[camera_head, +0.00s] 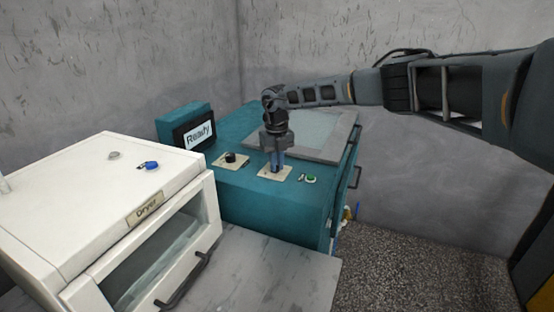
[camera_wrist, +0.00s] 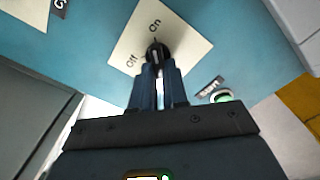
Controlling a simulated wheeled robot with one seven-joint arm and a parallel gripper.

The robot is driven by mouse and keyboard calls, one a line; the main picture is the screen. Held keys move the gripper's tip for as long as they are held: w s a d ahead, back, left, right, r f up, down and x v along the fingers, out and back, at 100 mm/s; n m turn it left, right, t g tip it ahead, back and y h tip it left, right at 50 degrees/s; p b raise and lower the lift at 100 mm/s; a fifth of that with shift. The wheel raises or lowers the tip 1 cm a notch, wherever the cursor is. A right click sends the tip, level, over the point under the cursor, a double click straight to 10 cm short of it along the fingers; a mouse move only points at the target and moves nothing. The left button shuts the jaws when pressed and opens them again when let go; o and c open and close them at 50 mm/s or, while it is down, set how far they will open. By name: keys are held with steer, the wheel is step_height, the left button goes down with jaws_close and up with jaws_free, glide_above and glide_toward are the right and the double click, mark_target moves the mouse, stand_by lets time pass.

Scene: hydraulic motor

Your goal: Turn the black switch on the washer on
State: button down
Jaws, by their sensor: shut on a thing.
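The washer is the teal machine (camera_head: 240,185) in the middle of the head view. In the wrist view, its black switch (camera_wrist: 155,47) sits on a cream plate (camera_wrist: 187,45) marked "Off" and "On". My gripper (camera_wrist: 158,66) points down at the plate, with its two fingers shut on the switch. The fingers hide part of the switch, and I cannot tell clearly which mark it points to. In the head view, my gripper (camera_head: 277,168) stands over the middle plate, and the switch is hidden there.
A second black knob (camera_head: 230,157) is on a plate to the left. A green button (camera_head: 311,179) is close on the right. A "Ready" display (camera_head: 199,134) stands behind. A grey-framed lid (camera_head: 310,135) lies at the back. The white dryer (camera_head: 90,190) stands at left.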

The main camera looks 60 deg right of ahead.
stand_by(0.3)
steer(key=c, duration=1.1)
jaws_free()
steer(key=shift+c, duration=0.2)
steer(key=shift+r+b, duration=0.65)
steer(key=shift+r, duration=3.25)
